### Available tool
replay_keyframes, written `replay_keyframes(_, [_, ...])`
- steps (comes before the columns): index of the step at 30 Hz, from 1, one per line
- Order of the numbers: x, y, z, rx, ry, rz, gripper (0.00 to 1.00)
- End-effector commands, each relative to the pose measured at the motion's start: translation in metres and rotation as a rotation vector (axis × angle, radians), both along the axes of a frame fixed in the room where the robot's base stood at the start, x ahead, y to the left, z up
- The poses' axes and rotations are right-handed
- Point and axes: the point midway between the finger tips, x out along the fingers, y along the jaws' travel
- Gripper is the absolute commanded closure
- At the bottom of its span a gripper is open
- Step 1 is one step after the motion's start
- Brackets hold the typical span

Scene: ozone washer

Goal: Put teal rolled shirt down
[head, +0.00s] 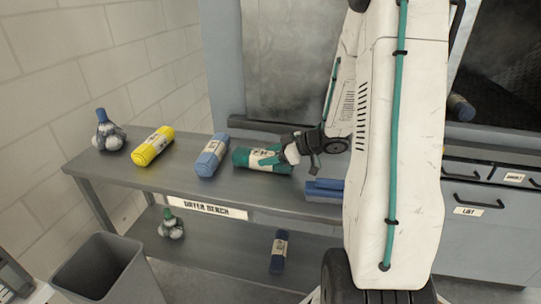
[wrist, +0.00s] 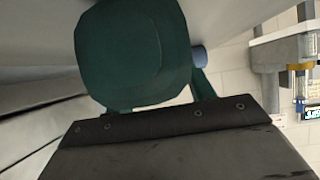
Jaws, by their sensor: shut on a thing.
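The teal rolled shirt (head: 262,160) has a cream label band and is at the bench top, to the right of a light blue roll. My gripper (head: 284,157) is at its right part, shut on it. In the wrist view the teal roll (wrist: 130,55) fills the upper middle, end-on, close to the gripper's dark edge. I cannot tell whether the roll touches the bench top or is slightly above it. My arm hides part of the bench at the right.
A navy roll (head: 279,252) and another bag (head: 171,225) are on the lower shelf. A grey bin (head: 108,272) stands in front.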

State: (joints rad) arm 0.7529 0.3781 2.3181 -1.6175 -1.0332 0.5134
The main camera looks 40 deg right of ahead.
Motion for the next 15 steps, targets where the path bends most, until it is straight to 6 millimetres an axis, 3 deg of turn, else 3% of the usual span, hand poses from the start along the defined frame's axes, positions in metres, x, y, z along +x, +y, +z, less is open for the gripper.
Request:
replay_keyframes(4, [0.0001, -0.0001, -0.0031, 0.000, 0.000, 0.000, 0.74])
replay_keyframes(5, [0.0001, -0.0001, -0.0026, 0.000, 0.000, 0.000, 0.38])
replay_keyframes(6, [0.0001, -0.0001, -0.0025, 0.000, 0.000, 0.000, 0.27])
replay_keyframes(15, [0.0000, -0.0001, -0.0017, 0.000, 0.000, 0.000, 0.24])
